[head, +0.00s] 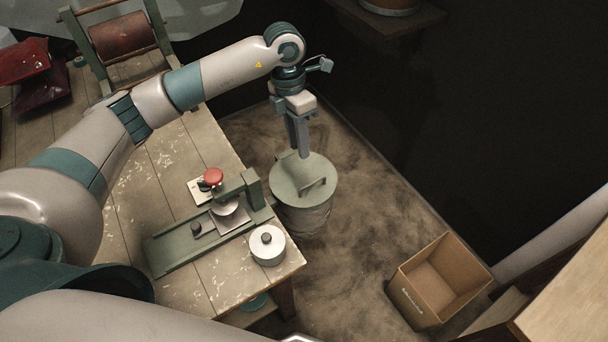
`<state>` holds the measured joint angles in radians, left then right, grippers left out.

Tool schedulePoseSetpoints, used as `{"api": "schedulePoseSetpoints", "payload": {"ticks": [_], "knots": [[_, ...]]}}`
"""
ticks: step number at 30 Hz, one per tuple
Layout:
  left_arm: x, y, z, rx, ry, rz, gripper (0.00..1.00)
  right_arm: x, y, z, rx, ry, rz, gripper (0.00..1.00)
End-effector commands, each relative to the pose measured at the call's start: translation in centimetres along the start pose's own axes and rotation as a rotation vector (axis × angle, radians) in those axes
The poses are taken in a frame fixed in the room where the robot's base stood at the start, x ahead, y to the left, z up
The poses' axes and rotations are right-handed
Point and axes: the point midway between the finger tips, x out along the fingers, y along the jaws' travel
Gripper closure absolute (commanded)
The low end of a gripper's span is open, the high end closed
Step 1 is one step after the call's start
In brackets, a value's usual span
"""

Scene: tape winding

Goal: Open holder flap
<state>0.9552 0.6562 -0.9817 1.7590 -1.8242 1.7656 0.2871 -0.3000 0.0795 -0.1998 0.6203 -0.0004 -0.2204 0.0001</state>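A green metal fixture (185,248) stands on the worn wooden table, with a raised block (252,187) and a round silver disc at its right end. A red knob (213,176) sits at its back edge. Which part is the holder flap, and whether it is open, I cannot tell for sure. My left gripper (304,155) points down past the table's right edge, apart from the fixture, above or in front of a lidded round bin (290,185). Its fingers appear close together and I see nothing held. My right gripper is out of view.
A roller in a green frame (124,38) and red packets (24,60) are at the back left. An open cardboard box (412,305) is on the floor, right.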

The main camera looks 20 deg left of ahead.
Motion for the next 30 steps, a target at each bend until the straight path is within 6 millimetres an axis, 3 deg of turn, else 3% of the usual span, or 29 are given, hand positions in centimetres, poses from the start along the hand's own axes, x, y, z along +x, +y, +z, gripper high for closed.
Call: {"api": "schedulePoseSetpoints", "payload": {"ticks": [18,24,30], "knots": [[10.5,-0.1,-0.1,0.0,0.002,-0.002,0.74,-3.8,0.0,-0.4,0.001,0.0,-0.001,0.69],[12.1,-0.1,0.0,0.0,0.0,-0.001,0.74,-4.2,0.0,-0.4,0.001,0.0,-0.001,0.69],[12.5,0.0,0.0,0.001,0.0,0.0,0.74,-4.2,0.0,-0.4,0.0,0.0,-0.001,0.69]]}}
